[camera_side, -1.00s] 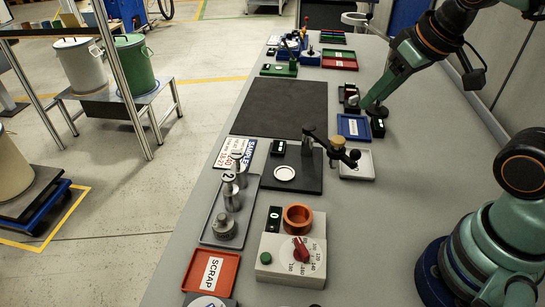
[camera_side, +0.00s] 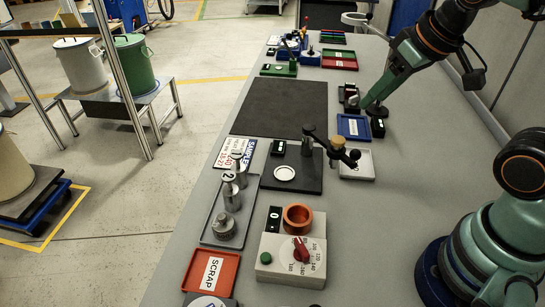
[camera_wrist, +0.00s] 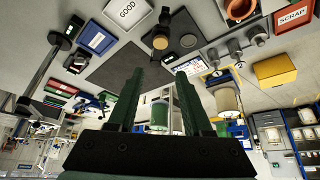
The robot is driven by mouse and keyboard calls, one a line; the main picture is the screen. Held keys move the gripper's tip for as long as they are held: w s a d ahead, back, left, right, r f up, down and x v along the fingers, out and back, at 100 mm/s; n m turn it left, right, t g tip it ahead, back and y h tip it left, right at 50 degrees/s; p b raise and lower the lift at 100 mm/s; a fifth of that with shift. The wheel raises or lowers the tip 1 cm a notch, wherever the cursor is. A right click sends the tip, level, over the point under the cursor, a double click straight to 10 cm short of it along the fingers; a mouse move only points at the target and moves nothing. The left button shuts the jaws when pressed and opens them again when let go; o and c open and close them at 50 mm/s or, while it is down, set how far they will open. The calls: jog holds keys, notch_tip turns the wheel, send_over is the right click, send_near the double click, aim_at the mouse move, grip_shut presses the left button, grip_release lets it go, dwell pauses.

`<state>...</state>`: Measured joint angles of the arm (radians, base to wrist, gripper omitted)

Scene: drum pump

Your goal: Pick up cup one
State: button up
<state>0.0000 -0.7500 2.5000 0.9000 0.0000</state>
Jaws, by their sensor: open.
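Several small metal pieces stand in a row on a grey tray (camera_side: 207,236) left of centre in the side view: a short wide one (camera_side: 223,228), a taller one (camera_side: 231,197) and one behind (camera_side: 241,176). A round marker reading 2 shows beside them. I cannot make out which piece is cup one. They also show small in the wrist view (camera_wrist: 235,48). My gripper (camera_wrist: 156,82) is open and empty, with its two green fingers spread apart. In the side view my gripper (camera_side: 366,104) is low beyond the blue tray, well away from the metal pieces.
A dial box (camera_side: 292,262) with an orange ring (camera_side: 298,218) stands right of the grey tray. The red SCRAP tray (camera_side: 211,272) is in front. A black stand (camera_side: 305,170) with a white disc is behind. The dark mat (camera_side: 283,108) is bare. A blue tray (camera_side: 353,126) lies near my gripper.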

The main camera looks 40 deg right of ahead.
jog(key=shift+o, duration=0.3)
jog(key=o, duration=0.6)
jog(key=m+g+y, duration=0.1)
jog(key=m+y, duration=0.1)
jog(key=m, duration=0.1)
send_near(242, 169)
jog(key=x, duration=0.5)
jog(key=shift+s+d+f, duration=0.2)
jog(key=shift+s+f, duration=0.05)
jog(key=shift+w+a+x, duration=0.1)
jog(key=shift+w+x, duration=0.05)
jog(key=shift+x, duration=1.2)
jog(key=shift+w+a+x, duration=0.1)
jog(key=shift+w+x, duration=0.05)
jog(key=shift+x, duration=1.2)
